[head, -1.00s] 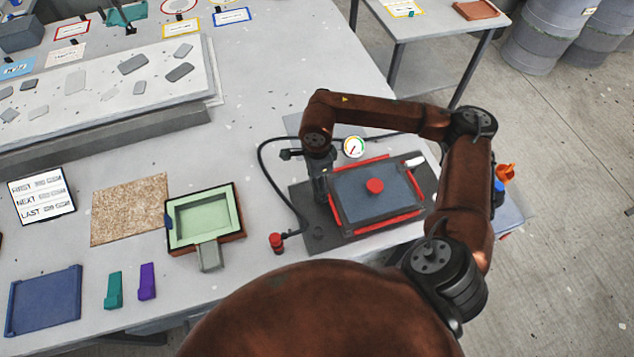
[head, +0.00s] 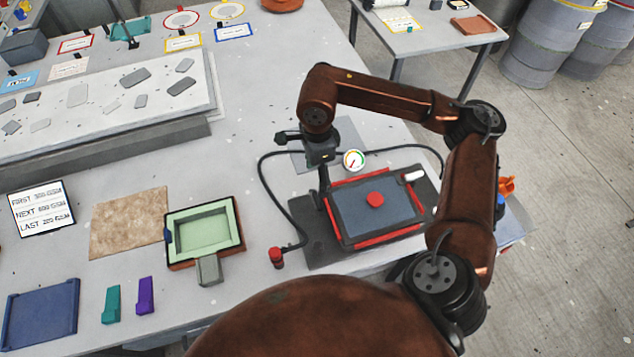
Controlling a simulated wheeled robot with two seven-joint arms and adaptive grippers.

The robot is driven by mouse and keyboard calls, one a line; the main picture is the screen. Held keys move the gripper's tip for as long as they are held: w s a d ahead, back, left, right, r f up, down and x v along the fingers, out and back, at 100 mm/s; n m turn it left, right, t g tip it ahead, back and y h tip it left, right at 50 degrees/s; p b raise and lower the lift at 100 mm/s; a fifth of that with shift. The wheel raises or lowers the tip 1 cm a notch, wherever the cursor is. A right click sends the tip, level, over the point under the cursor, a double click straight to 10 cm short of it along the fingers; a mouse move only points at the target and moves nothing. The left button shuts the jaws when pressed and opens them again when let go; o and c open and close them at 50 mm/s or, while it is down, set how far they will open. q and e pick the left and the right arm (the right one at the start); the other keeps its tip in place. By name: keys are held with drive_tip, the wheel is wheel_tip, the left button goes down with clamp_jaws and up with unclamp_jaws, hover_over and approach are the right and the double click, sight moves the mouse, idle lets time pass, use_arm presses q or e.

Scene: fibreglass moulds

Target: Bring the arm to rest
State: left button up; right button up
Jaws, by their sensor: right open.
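My right arm (head: 470,195) reaches in from the lower right and bends over the table. My right gripper (head: 323,188) points down and is open, with nothing seen between its fingers. It hangs at the left edge of the red-edged panel (head: 360,212), which has a red knob (head: 375,199) on top. The gap between the fingertips and the panel or table is hard to judge. My left gripper is not in view.
A round gauge (head: 353,160) and a black hose (head: 262,185) lie close around my gripper. A green mould (head: 240,222), a tan mat (head: 128,222), a blue tray (head: 42,312) and a teal block (head: 112,304) lie to the left. A side table (head: 425,30) stands behind.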

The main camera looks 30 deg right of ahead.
drive_tip(key=shift+r, duration=0.2)
idle(0.4)
